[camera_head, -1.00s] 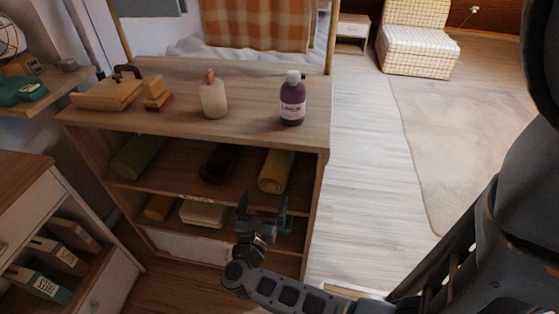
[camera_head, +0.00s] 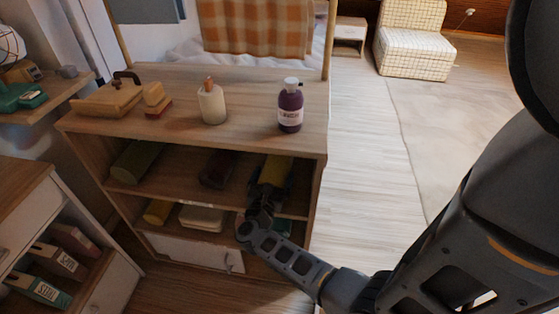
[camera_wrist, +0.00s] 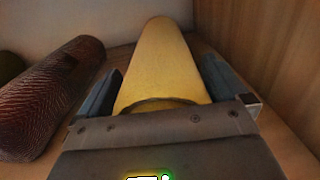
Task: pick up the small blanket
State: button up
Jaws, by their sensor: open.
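A yellow roll (camera_head: 275,170), which looks like a small rolled blanket, lies on the right of the cabinet's upper shelf. In the wrist view the yellow roll (camera_wrist: 160,62) points away from me, between my two fingers. My gripper (camera_head: 270,184) is open at the front of that shelf, with one finger on each side of the roll's near end. In the wrist view my gripper (camera_wrist: 160,82) shows small gaps beside the roll. The roll's near end is hidden behind the gripper body.
A dark red roll (camera_head: 217,169) lies left of the yellow one, and a green roll (camera_head: 136,161) farther left. The cabinet's right wall (camera_wrist: 275,60) is close to my right finger. A bottle (camera_head: 290,108) and a jar (camera_head: 212,104) stand on the cabinet top (camera_head: 250,125).

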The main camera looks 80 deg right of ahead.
aim_at(273, 171)
jog(key=shift+d, duration=0.5)
jog(key=c, duration=0.8)
jog(key=shift+r, duration=0.9)
jog(key=shift+a+r, duration=0.35)
jog(key=shift+r, duration=0.55)
jog(key=a+b, duration=0.1)
jog(key=a, duration=1.6)
jog(key=shift+s+a, duration=0.1)
jog(key=shift+a, duration=0.1)
